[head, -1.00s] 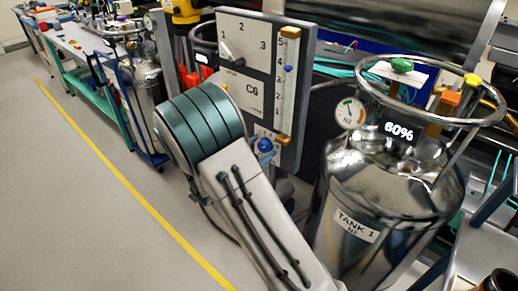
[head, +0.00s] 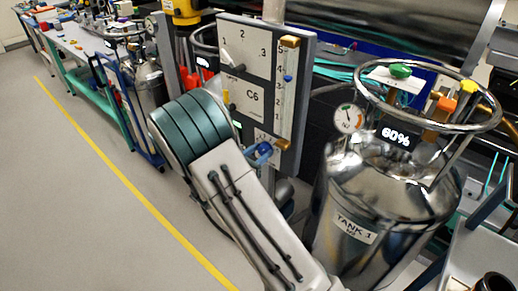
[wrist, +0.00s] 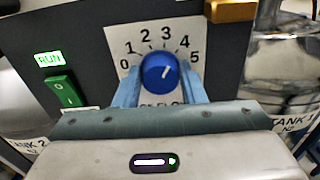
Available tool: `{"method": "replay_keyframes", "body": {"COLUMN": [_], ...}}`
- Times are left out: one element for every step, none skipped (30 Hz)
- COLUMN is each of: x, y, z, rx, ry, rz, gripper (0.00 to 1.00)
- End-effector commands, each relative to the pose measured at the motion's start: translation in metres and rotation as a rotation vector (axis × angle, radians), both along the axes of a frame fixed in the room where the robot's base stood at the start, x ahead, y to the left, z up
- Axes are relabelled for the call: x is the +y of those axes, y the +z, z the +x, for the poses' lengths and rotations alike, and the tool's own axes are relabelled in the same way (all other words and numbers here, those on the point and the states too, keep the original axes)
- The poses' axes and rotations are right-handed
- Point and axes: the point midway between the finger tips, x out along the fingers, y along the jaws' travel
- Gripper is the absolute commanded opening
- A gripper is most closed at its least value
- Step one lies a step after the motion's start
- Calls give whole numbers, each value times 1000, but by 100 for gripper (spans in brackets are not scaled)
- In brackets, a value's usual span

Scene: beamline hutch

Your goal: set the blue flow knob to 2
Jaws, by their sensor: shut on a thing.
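The blue flow knob (wrist: 159,71) sits on a white dial plate (wrist: 124,50) numbered 0 to 5 in the wrist view. Its white pointer mark leans up and right, roughly between 3 and 4. My gripper (wrist: 160,88) has its two light-blue fingers on the left and right sides of the knob, shut on it. The fingers cover part of the lettering below the knob.
A green rocker switch (wrist: 61,91) under a lit RUN sign (wrist: 48,59) is left of the dial. A brass block (wrist: 230,11) juts out above right. The panel (head: 308,90) carries another selector (head: 234,68). Steel TANK 1 (head: 345,200) stands close on the right; floor is clear left.

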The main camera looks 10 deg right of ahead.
Motion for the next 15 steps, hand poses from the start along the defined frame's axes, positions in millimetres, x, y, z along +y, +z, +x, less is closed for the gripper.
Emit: {"method": "replay_keyframes", "body": {"x": [0, 0, 0, 0, 0, 1, 1, 1, 1, 1, 1, 1, 1, 1, 1], "y": [4, 4, 4, 4, 4, 4, 4, 4, 4, 4, 3, 3, 3, 3, 3], "z": [-1, -1, 0, 0, 0, 0, 0, 0, 0, 0, 0, 0, 0, 1, 1], "rx": [37, 60, 91, 115, 137, 168, 192, 216, 246, 270, 292, 321, 343, 364, 392], "ry": [-1, -1, -1, -1, -1, -1, -1, -1, -1, -1, -1, -1, -1, -1, -1], "rz": [-26, -42, -65, -82, -98, -121, -137, -154, -176, -193, -209, -230, -247, -262, -282], "gripper": [14, 14, 14, 14, 14, 14, 14, 14, 14, 14, 14, 14, 14, 14, 14]}}
